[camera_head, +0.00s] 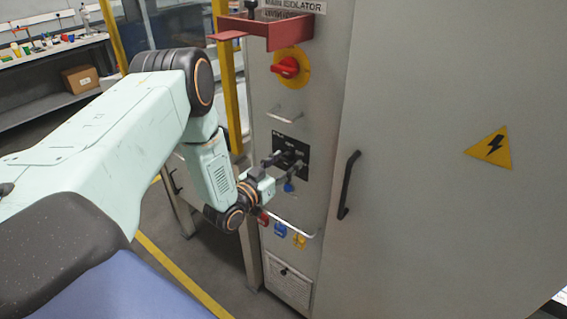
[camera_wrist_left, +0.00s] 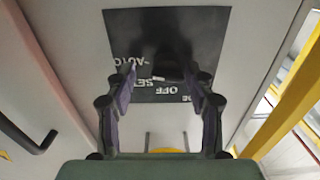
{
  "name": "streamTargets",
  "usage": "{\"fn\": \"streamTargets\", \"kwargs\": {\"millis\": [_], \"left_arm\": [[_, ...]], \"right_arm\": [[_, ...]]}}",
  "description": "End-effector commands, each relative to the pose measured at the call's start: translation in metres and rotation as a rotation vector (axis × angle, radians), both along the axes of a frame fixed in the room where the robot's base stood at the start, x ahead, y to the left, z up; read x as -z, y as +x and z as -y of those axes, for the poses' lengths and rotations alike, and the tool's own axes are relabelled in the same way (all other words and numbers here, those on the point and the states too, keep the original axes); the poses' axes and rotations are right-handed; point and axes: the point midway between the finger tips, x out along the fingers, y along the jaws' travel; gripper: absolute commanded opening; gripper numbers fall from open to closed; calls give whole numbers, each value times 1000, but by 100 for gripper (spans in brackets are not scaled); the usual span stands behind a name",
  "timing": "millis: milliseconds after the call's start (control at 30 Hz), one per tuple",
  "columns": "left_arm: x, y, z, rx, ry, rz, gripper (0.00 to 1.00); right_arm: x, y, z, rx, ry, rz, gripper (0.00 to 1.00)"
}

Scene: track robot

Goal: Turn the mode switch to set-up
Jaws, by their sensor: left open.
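The mode switch sits on a black plate (camera_head: 291,150) on the grey cabinet's narrow front panel. In the left wrist view the black plate (camera_wrist_left: 170,30) appears upside down, with white lettering reading AUTO, OFF and part of SET-UP. The dark switch knob (camera_wrist_left: 170,72) is hard to make out against it, so I cannot tell its setting. My left gripper (camera_head: 285,163) is open in front of the plate. In the left wrist view its fingertips (camera_wrist_left: 165,76) stand either side of the knob area; I cannot tell whether they touch it. My right gripper is not in view.
Above are a red isolator handle (camera_head: 286,68) and a projecting red bracket (camera_head: 262,28). A small blue item (camera_head: 289,187) is just below the gripper. Red (camera_head: 263,219), blue (camera_head: 280,229) and yellow (camera_head: 299,241) padlocks hang lower. A black door handle (camera_head: 348,185) stands right.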

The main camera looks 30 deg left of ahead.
Motion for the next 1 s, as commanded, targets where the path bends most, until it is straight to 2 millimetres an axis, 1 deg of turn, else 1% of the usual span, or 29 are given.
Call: {"fn": "streamTargets", "kwargs": {"millis": [200,800,1000], "left_arm": [[0,0,-3,-3,0,-1,54],[-1,0,-1,1,1,2,3],[0,0,-3,-3,-13,0,2]], "right_arm": [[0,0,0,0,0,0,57],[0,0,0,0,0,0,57],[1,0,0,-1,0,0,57]]}}
